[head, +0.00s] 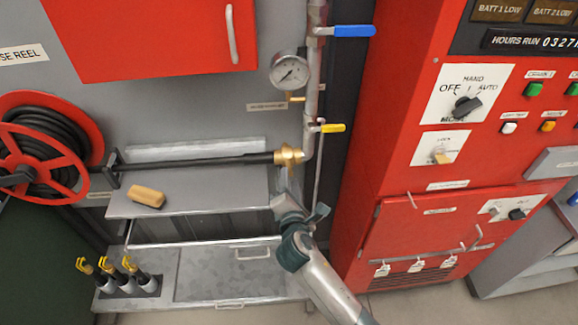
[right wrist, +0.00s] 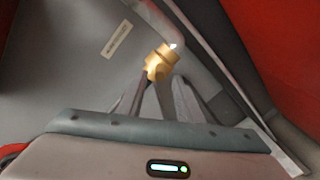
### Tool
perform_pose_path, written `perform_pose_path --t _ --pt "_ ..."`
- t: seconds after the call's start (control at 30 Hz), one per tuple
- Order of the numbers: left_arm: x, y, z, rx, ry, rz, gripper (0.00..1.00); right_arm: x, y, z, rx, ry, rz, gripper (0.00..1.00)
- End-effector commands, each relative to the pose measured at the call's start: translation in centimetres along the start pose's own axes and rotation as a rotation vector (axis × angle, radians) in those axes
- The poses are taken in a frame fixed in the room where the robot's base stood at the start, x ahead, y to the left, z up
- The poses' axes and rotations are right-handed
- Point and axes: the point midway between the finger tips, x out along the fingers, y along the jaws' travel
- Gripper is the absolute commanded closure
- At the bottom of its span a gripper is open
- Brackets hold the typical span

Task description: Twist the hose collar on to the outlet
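The brass hose collar (head: 287,156) sits at the right end of the black hose (head: 200,162), at the lower end of the grey outlet pipe (head: 309,130). Whether its thread is engaged cannot be told. In the right wrist view the collar (right wrist: 158,62) is just beyond the fingertips, near the bent pipe (right wrist: 172,30). My right gripper (head: 302,208) is below the collar in the head view, pointing up at it, with its fingers apart and nothing visible between them. It does not appear to touch the collar. My left gripper is not in view.
A red hose reel (head: 40,150) stands at left. A pressure gauge (head: 290,72), blue lever (head: 350,31) and yellow lever (head: 330,128) are on the pipework. The red control cabinet (head: 395,180) stands close at right.

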Motion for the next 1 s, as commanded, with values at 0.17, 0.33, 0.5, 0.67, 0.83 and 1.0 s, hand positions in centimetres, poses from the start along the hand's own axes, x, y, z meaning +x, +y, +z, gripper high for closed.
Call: perform_pose_path --t 0.17,0.33,0.5,0.67,0.83,1.0 --pt "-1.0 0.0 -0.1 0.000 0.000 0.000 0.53 2.9 0.2 0.1 -0.002 -0.001 -0.001 0.68" --pt "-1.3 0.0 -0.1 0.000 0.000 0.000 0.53 4.8 0.1 0.1 0.000 -0.001 0.000 0.68" --pt "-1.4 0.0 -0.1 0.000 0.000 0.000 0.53 5.7 0.0 0.1 0.001 -0.001 0.000 0.68" --pt "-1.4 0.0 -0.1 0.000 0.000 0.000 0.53 5.9 0.0 0.0 0.000 -0.001 -0.001 0.68" --pt "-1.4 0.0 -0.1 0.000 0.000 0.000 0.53 5.9 0.0 0.0 0.000 -0.001 0.000 0.68" --pt "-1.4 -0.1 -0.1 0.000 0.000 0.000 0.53 5.9 0.0 0.0 0.000 -0.001 0.000 1.00"
